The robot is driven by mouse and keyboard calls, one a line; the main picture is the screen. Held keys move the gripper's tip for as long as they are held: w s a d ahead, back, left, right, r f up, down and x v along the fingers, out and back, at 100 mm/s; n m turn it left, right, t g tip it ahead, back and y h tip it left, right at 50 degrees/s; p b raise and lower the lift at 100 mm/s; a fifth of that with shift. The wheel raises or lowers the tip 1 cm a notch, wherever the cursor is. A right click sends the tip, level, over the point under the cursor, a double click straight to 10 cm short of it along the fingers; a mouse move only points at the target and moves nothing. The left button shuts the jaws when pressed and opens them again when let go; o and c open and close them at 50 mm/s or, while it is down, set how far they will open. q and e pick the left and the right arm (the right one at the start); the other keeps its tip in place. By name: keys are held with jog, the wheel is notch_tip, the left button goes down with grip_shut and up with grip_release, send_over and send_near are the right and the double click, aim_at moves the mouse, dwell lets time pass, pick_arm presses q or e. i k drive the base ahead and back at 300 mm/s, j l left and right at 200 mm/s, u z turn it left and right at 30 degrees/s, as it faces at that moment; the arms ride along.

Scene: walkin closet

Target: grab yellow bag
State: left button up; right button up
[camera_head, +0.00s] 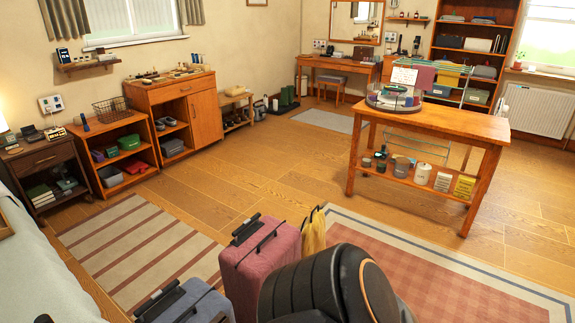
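The yellow bag (313,232) stands on the floor low in the middle of the head view, just right of a pink suitcase (262,262). Only its upper part and narrow handles show. The suitcase and a dark rounded shape with an orange ring, in the foreground, hide the rest. Neither of my grippers is in view, so I cannot tell their state or how far they are from the bag.
A blue-grey suitcase (190,303) stands at the bottom left, beside a bed (40,275). A wooden table (440,122) with shelf items stands right of centre. Striped (140,245) and checked rugs (440,265) cover the floor. Open wooden floor (250,180) lies beyond the bag.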

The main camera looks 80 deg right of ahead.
aim_at(314, 234)
jog(key=z, duration=3.65)
jog(key=i+l+z, duration=0.15)
jog(key=z, duration=0.35)
jog(key=i+z, duration=0.3)
jog(key=z, duration=0.2)
jog(key=i+u, duration=0.3)
jog(key=i, duration=0.35)
jog(key=i+l+u, duration=0.15)
jog(key=i+u, duration=0.2)
jog(key=i, duration=0.25)
jog(key=i+j, duration=0.1)
jog(key=i, duration=1.25)
jog(key=i+z, duration=0.4)
jog(key=i, duration=0.2)
jog(key=i+z, duration=0.4)
jog(key=i, duration=0.2)
